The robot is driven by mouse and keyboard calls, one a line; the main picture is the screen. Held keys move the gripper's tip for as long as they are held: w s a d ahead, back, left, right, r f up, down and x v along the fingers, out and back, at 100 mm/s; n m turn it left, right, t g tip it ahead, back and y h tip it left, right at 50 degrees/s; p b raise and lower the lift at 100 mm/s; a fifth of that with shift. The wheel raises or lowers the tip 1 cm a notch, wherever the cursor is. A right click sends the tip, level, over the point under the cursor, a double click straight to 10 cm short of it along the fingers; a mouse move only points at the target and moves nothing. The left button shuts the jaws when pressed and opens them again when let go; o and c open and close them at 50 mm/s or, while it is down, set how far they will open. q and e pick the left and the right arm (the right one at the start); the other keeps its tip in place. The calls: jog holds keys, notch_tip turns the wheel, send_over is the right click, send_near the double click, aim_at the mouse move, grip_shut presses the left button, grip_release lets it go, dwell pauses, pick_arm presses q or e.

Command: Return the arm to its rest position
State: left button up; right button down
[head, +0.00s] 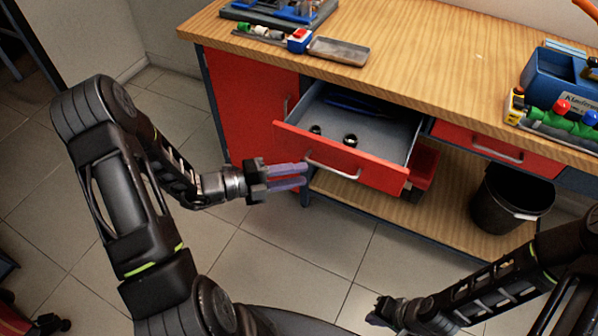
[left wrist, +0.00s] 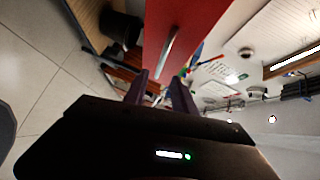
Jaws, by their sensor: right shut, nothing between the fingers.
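My left gripper (head: 306,175) is open and empty, its two purple fingers spread beside the left end of the silver handle (head: 332,167) of the open red drawer (head: 380,176). In the left wrist view the fingers (left wrist: 161,87) show a gap between them, and the handle (left wrist: 169,52) lies beyond the tips. Whether a finger touches the handle I cannot tell. My right gripper (head: 374,313) is shut and empty, low at the bottom of the head view. The left arm reaches out bent over the floor.
The drawer juts from the wooden workbench (head: 420,60) and holds two dark round fittings (head: 350,140) and a blue item. A closed drawer (head: 500,150) is to the right. A black bin (head: 510,198) stands below. The tiled floor (head: 290,265) in front is clear.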

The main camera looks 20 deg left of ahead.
dwell(0.3)
pick_arm(q)
jog(key=s+d+f+m+g+y, duration=0.1)
jog(key=s+f+m+g+y, duration=0.4)
jog(key=s+f+m, duration=0.7)
jog(key=s+d+f+m+g+y, duration=0.2)
jog(key=s+f+m+g, duration=0.5)
jog(key=m, duration=0.8)
jog(key=d+f+m+t+y, duration=0.1)
jog(key=d+m, duration=1.1)
jog(key=m, duration=0.5)
jog(key=shift+s+d+f+t, duration=0.15)
jog(key=shift+s+f+t, duration=0.1)
jog(key=shift+t, duration=0.15)
